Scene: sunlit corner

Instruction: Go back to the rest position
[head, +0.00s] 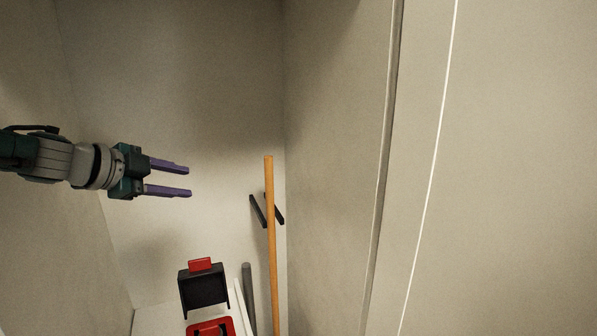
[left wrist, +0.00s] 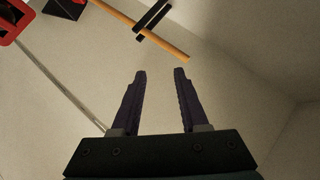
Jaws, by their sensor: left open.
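My left gripper (head: 190,181) reaches in from the left in the head view. Its two purple fingers are parallel and apart, with nothing between them. In the left wrist view the same gripper (left wrist: 160,72) shows open and empty against the pale wall. It is in the air, to the left of a wooden pole and above a black and red box. My right gripper is in neither view.
The wooden pole (head: 271,240) stands upright in the corner by black wall prongs (head: 258,211). A grey pole (head: 248,295) is beside it. The black and red box (head: 204,288) is open at the bottom. A panel edge (head: 385,160) runs down the right. Air around the gripper is clear.

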